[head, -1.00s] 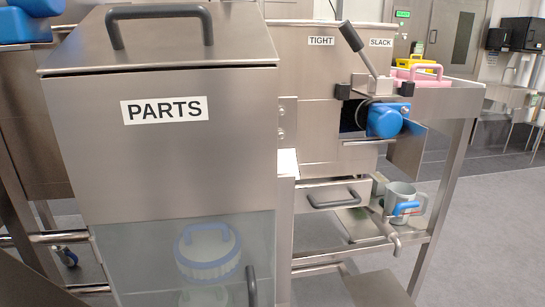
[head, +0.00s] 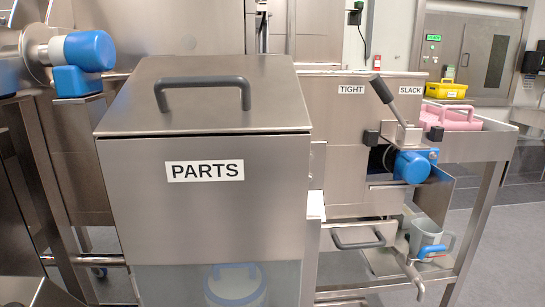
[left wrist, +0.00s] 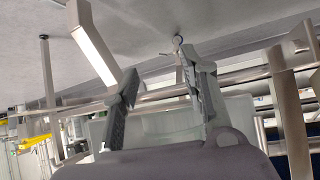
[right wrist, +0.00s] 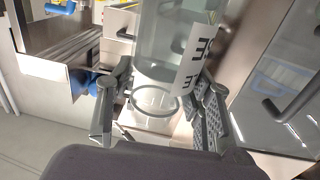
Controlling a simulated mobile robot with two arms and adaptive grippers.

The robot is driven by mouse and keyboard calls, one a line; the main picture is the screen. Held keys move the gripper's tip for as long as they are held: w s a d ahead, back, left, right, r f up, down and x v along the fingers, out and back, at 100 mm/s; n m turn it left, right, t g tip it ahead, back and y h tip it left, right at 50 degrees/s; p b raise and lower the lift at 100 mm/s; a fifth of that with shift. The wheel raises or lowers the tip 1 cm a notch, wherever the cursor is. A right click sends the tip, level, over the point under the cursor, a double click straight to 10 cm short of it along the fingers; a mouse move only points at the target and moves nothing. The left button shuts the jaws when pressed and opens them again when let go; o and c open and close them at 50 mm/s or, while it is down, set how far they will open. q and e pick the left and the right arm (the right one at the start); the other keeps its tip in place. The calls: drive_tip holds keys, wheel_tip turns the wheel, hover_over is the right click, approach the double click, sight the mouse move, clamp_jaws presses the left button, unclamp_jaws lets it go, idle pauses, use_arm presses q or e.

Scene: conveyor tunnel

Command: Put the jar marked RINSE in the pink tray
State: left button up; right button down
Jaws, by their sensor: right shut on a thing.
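The pink tray (head: 450,118) stands on a steel ledge at the right in the head view, behind the lever marked TIGHT and SLACK. My right gripper (right wrist: 160,110) is shut on a clear jar (right wrist: 165,48) in the right wrist view. The jar's white label (right wrist: 197,55) shows only some letters at this angle, an E among them, so I cannot read the whole word. My left gripper (left wrist: 165,100) is open, its fingers apart, with a pale translucent container behind them. Neither gripper shows in the head view.
A steel bin marked PARTS (head: 205,205) fills the front middle, with a clear lower door. A lever (head: 385,95) and blue knob (head: 411,167) stick out to its right. A grey jug (head: 428,237) stands on the lower shelf. A yellow container (head: 446,90) is behind the pink tray.

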use_arm(q)
drive_tip(key=s+a+f+g+y+p, duration=0.1)
drive_tip(key=s+a+f+g+p, duration=0.1)
drive_tip(key=s+f+p, duration=0.35)
drive_tip(key=s+a+f+g+p, duration=0.1)
drive_tip(key=s+f+g+p, duration=0.2)
drive_tip(key=s+f+p, duration=0.3)
drive_tip(key=s+a+f+g+p, duration=0.1)
drive_tip(key=s+p, duration=0.1)
drive_tip(key=s, duration=0.5)
drive_tip(key=s+a+f+g+p, duration=0.1)
drive_tip(key=s+a+f+p, duration=0.1)
drive_tip(key=s, duration=0.5)
drive_tip(key=s+a+f+g+y+p, duration=0.1)
drive_tip(key=s+g+p, duration=0.1)
drive_tip(key=s+p, duration=0.2)
drive_tip(key=s, duration=0.3)
drive_tip(key=shift+a+f, duration=0.35)
drive_tip(key=shift+s, duration=0.25)
drive_tip(key=shift+c, duration=0.8)
use_arm(e)
drive_tip(key=s+r, duration=0.3)
drive_tip(key=r, duration=0.6)
drive_tip(key=s+r, duration=0.3)
drive_tip(key=r, duration=0.7)
use_arm(q)
drive_tip(key=shift+w, duration=0.1)
use_arm(e)
drive_tip(key=shift+s+d, duration=0.1)
drive_tip(key=shift+s, duration=0.05)
